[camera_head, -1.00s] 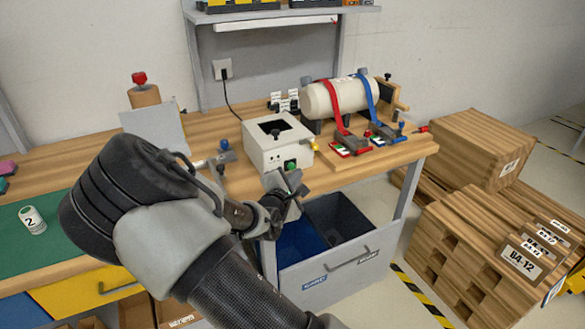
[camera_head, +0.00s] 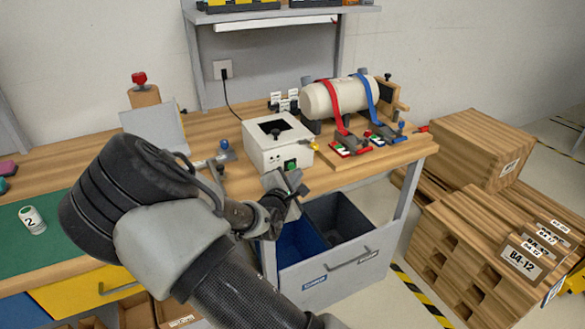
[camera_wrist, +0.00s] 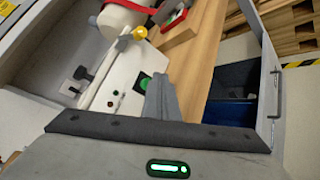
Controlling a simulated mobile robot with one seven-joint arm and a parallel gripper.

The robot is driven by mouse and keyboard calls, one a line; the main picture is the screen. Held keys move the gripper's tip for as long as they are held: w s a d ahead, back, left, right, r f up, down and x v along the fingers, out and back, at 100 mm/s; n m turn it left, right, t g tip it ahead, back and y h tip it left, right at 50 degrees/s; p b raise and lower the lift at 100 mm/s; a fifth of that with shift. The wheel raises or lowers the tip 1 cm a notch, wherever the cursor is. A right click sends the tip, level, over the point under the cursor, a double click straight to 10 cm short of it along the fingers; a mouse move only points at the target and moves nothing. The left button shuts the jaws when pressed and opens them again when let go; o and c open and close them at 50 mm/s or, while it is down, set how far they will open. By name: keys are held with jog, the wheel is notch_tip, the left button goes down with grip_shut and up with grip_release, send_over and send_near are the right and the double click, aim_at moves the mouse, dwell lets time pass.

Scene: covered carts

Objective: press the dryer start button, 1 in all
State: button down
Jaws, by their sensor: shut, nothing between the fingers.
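The dryer is a white box (camera_head: 262,155) on the wooden bench, with a dark opening on top and a cord to the wall socket. Its green start button (camera_head: 291,165) is on the front face, near the right corner. In the wrist view the green button (camera_wrist: 144,83) shows beside my fingertips, partly hidden by them. My gripper (camera_head: 297,185) is shut and empty, just in front of and below the button. In the wrist view my gripper (camera_wrist: 160,85) points at the dryer front. I cannot tell whether the fingertips touch the button.
A yellow-handled valve (camera_head: 313,146) sticks out at the dryer's right. Wooden crates (camera_head: 480,150) stand at the right.

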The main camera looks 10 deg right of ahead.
dwell(0.4)
jog(key=shift+w+a+p, duration=0.15)
jog(key=shift+w+p, duration=0.2)
jog(key=shift+w, duration=0.05)
jog(key=shift+w+a, duration=0.15)
jog(key=shift+w, duration=0.3)
dwell(0.8)
jog(key=shift+s, duration=0.1)
jog(key=shift+s+d+p, duration=0.3)
jog(key=shift+s+p, duration=0.2)
jog(key=shift+s, duration=0.25)
jog(key=shift+s, duration=0.1)
jog(key=s, duration=0.1)
jog(key=s+d+p, duration=0.1)
jog(key=s, duration=0.2)
jog(key=shift+s+d, duration=0.25)
jog(key=shift+s, duration=0.05)
dwell(0.4)
